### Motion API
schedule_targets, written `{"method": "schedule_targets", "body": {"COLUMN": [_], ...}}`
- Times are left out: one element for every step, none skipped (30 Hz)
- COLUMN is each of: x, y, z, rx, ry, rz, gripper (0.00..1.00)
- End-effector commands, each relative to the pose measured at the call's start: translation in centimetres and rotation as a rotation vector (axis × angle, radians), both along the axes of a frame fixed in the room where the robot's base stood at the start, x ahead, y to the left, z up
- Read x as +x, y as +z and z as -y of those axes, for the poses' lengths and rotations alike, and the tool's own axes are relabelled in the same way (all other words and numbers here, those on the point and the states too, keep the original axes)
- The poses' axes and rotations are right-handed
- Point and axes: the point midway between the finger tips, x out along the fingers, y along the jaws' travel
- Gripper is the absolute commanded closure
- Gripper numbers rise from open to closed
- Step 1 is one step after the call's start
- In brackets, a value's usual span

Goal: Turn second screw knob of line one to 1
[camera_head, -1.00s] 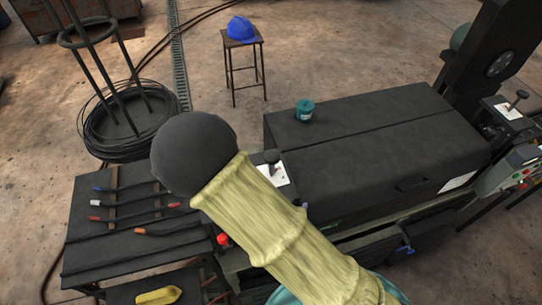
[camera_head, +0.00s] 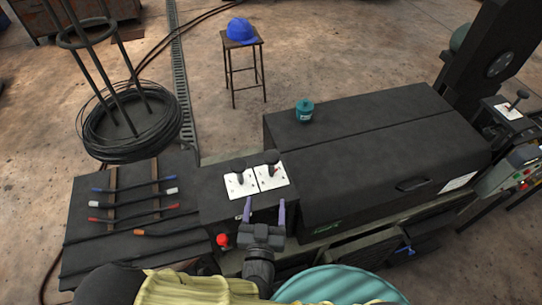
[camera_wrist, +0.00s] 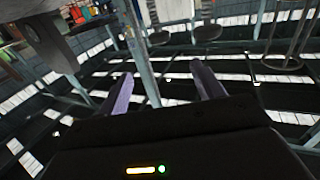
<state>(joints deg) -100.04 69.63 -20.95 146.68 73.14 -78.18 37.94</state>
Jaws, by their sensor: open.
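Two black lever-like knobs stand side by side on white marked plates on the dark machine's left end: a left knob (camera_head: 239,166) and a right knob (camera_head: 270,158). Which one the task calls the second screw knob of line one I cannot tell, and the plate marks are too small to read. My gripper (camera_head: 265,206) is open and empty, with two purple fingers pointing up the picture, just in front of these plates and apart from the knobs. In the wrist view my gripper (camera_wrist: 160,80) also shows spread fingers with nothing between them; neither knob is recognisable there.
A red button (camera_head: 223,240) sits left of my gripper. A long dark machine cover (camera_head: 380,150) with a teal pot (camera_head: 304,110) extends right. Another knob (camera_head: 517,98) stands at far right. A table with several coloured-end rods (camera_head: 135,190) lies left.

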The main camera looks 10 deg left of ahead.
Motion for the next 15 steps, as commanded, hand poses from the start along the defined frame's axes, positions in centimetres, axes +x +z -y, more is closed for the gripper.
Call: {"method": "schedule_targets", "body": {"x": [0.5, 0.7, 1.3, 1.7, 2.1, 2.8, 3.0, 3.3, 3.7, 4.0, 4.3, 4.7, 5.0, 5.3, 5.9], "y": [-0.2, -0.3, -0.3, -0.4, -0.4, -0.4, -0.5, -0.5, -0.6, -0.6, -0.6, -0.6, -0.5, -0.5, -0.2], "z": [0.0, -0.1, -0.1, -0.1, -0.2, -0.2, -0.3, -0.4, -0.5, -0.6, -0.6, -0.7, -0.7, -0.7, -0.7], "rx": [0.002, 0.002, 0.002, 0.002, 0.002, 0.002, 0.003, 0.004, 0.004, 0.004, 0.003, 0.003, 0.004, 0.003, 0.002], "ry": [-0.003, -0.003, -0.005, -0.005, -0.006, -0.006, -0.004, -0.004, -0.005, -0.005, -0.005, -0.004, -0.005, -0.005, -0.006], "rz": [0.001, 0.0, 0.001, 0.001, 0.001, 0.002, 0.0, -0.001, -0.001, -0.002, 0.0, 0.0, 0.0, 0.001, 0.0], "gripper": [0.33, 0.33, 0.33, 0.33, 0.33, 0.33, 0.33, 0.33, 0.33, 0.33, 0.33, 0.33, 0.33, 0.33, 0.33]}}
